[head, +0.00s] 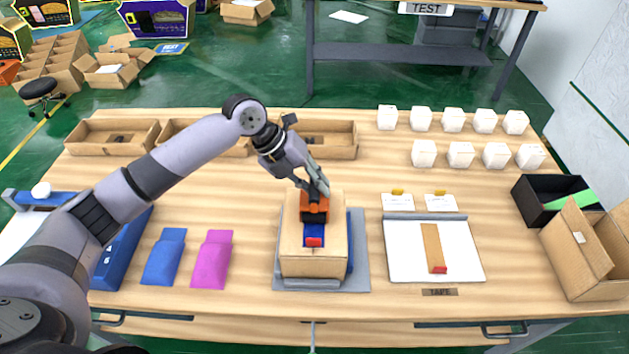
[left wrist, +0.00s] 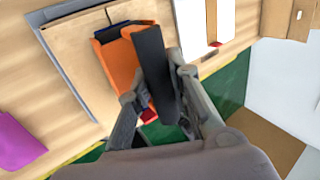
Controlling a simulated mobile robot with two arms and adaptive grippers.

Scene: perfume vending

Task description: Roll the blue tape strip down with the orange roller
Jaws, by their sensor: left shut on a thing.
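My left gripper (head: 316,182) is over the cardboard box in the middle of the table, shut on the orange roller (head: 314,208). In the left wrist view the gripper (left wrist: 160,95) holds the roller's dark handle, and the orange body (left wrist: 122,60) lies over the box top (left wrist: 75,75). The blue tape strip (head: 314,230) runs along the box top toward the front and ends in a red tab (head: 314,242). The roller covers the far part of the strip. Whether the roller presses on the tape cannot be told. My right gripper is not in view.
The box stands on a grey tray (head: 362,270). Blue (head: 163,258) and magenta (head: 212,260) pouches lie to the left. A white board (head: 465,262) with a brown strip (head: 432,245) lies to the right. White cubes and open wooden bins (head: 340,140) stand behind.

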